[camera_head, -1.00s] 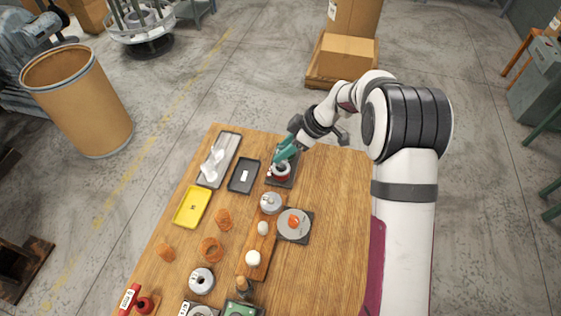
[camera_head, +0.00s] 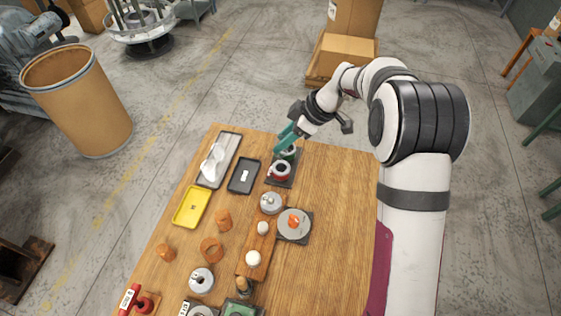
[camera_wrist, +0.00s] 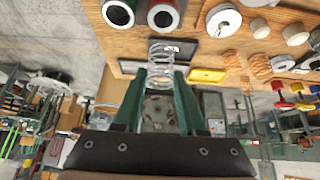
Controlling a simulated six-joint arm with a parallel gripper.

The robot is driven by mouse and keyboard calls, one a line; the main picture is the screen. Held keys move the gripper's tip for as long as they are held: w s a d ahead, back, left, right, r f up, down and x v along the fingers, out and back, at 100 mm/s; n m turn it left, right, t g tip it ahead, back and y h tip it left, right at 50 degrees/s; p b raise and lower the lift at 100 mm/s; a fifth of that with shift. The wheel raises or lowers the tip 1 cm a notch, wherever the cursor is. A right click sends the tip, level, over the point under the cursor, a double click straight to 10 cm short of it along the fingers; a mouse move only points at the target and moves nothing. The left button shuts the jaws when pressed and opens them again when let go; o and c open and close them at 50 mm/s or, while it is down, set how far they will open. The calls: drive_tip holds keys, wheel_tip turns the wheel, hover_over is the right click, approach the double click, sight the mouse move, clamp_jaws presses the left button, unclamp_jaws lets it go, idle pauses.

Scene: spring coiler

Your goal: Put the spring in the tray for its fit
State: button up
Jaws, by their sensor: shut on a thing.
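My gripper (camera_head: 286,136) has green jaws, shut on a thin wire spring (camera_wrist: 161,50) that shows in the wrist view (camera_wrist: 160,78) standing out past the fingertips. In the head view the spring is too small to make out.
Round grey weights (camera_head: 271,203), white knobs, a plate (camera_head: 286,229) with an orange piece, and several orange coils (camera_head: 211,249) crowd the middle and front of the table. The right side of the wooden table (camera_head: 340,200) is bare.

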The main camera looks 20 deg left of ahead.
drive_tip(key=shift+r, duration=0.4)
drive_tip(key=s+a+f+n+g, duration=0.2)
drive_tip(key=s+a+n, duration=0.1)
drive_tip(key=s+a, duration=0.55)
drive_tip(key=s+a+f+n+g, duration=0.1)
drive_tip(key=s+a+f+n, duration=0.3)
drive_tip(key=a, duration=0.8)
drive_tip(key=shift+s+d+f+m+h, duration=0.1)
drive_tip(key=shift+f+m+h, duration=0.15)
drive_tip(key=shift+f, duration=0.6)
drive_tip(key=shift+s+d+f+m+h, duration=0.15)
drive_tip(key=shift+f+m, duration=0.1)
drive_tip(key=shift+f, duration=0.55)
drive_tip(key=shift+f, duration=0.9)
drive_tip(key=o, duration=1.4)
